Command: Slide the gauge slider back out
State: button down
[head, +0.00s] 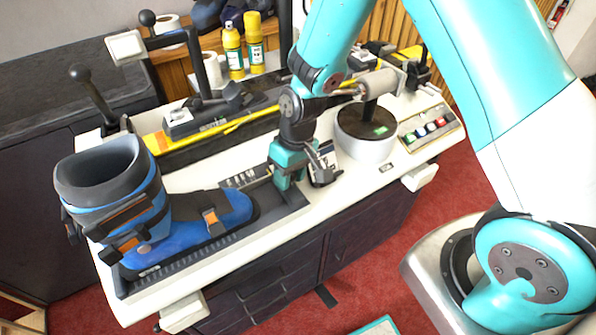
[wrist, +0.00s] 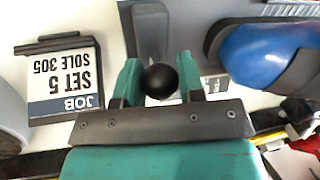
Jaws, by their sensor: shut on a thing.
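My gripper (head: 288,172) is down at the toe end of the boot tray, pointing at the bench. In the wrist view its two teal fingers (wrist: 160,84) are closed on the sides of a round black knob (wrist: 160,81). I take this knob to be the handle of the gauge slider. A grey bar (wrist: 150,32) lies just beyond the knob. In the head view the gripper hides the knob. A blue ski boot (head: 185,225) stands upright on the dark tray (head: 290,213), its toe left of my gripper and apart from it. The toe also shows in the wrist view (wrist: 262,55).
A job card (wrist: 62,82) reading SET 5, SOLE 305 lies near my gripper. A grey round stand (head: 365,145) and a button panel (head: 432,128) are to the right. A ski binding (head: 200,118) on a yellow ski lies behind. Glue bottles (head: 233,50) stand at the back.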

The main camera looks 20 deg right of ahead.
jog(key=shift+d, duration=0.25)
jog(key=c, duration=0.8)
grip_release()
jog(key=shift+d, duration=0.1)
jog(key=shift+o, duration=0.2)
jog(key=shift+r, duration=0.2)
notch_tip(320, 180, up, 17)
jog(key=w+d, duration=0.1)
jog(key=d, duration=0.2)
jog(key=shift+w+f, duration=0.1)
jog(key=s+a+r+n+y, duration=0.1)
jog(key=s+r, duration=0.3)
jog(key=s, duration=0.6)
jog(key=s+a+r+n+y, duration=0.1)
jog(key=s+a+r+n, duration=0.1)
jog(key=s, duration=0.7)
jog(key=shift+s+a+r+t, duration=0.4)
jog(key=shift+a+r, duration=0.5)
jog(key=shift+a, duration=0.15)
